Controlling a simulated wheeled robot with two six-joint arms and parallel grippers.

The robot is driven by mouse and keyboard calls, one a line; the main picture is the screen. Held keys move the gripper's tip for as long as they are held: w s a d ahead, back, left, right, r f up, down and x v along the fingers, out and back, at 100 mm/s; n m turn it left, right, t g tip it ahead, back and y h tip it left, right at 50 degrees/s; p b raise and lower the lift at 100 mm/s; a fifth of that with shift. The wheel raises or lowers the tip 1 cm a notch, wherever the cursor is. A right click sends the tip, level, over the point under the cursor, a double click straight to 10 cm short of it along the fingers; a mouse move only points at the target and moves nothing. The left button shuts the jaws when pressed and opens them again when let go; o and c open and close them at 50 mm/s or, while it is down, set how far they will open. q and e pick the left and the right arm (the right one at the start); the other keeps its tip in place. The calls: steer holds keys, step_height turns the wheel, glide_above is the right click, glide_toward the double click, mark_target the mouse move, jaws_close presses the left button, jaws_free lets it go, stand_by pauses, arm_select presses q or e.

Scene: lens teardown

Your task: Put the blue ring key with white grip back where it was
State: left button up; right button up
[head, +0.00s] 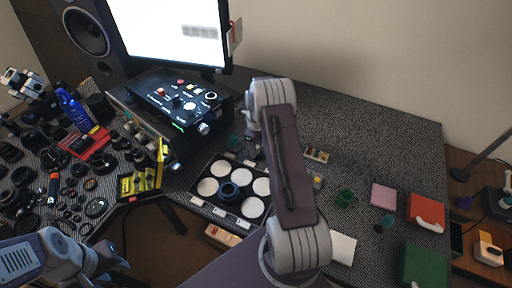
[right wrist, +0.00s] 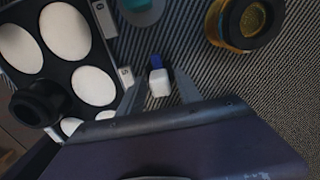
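The ring key (right wrist: 159,80), with a blue end and a white grip, shows in the right wrist view on the dark striped mat, beside the disc tray. My right gripper (right wrist: 157,95) has its two fingers apart, one on each side of the key, with gaps visible between. I cannot tell how high the fingers are above the mat. In the head view my right arm reaches over the mat, and its gripper (head: 252,146) is small and partly hidden; I cannot pick out the key there. My left gripper (head: 112,264) is at the lower left, its fingers unclear.
The black tray (head: 263,213) holds several white discs and a dark ring (head: 229,191). A control box (head: 178,103) stands behind it. An amber ring (right wrist: 245,22) lies near the right gripper. A green cup (head: 345,196), pink block (head: 383,195) and red box (head: 426,209) stand right.

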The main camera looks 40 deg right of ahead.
steer(key=shift+r, duration=0.3)
step_height(320, 180, up, 13)
steer(key=p, duration=0.1)
steer(key=s+a+n, duration=0.5)
steer(key=a+n, duration=0.7)
steer(key=n, duration=0.2)
steer(key=s+a+n+t, duration=0.1)
steer(key=s+a+n, duration=0.8)
steer(key=s+n, duration=0.4)
steer(key=f+n, duration=0.1)
steer(key=n, duration=0.2)
steer(key=shift+a, duration=0.25)
steer(key=shift+r, duration=0.1)
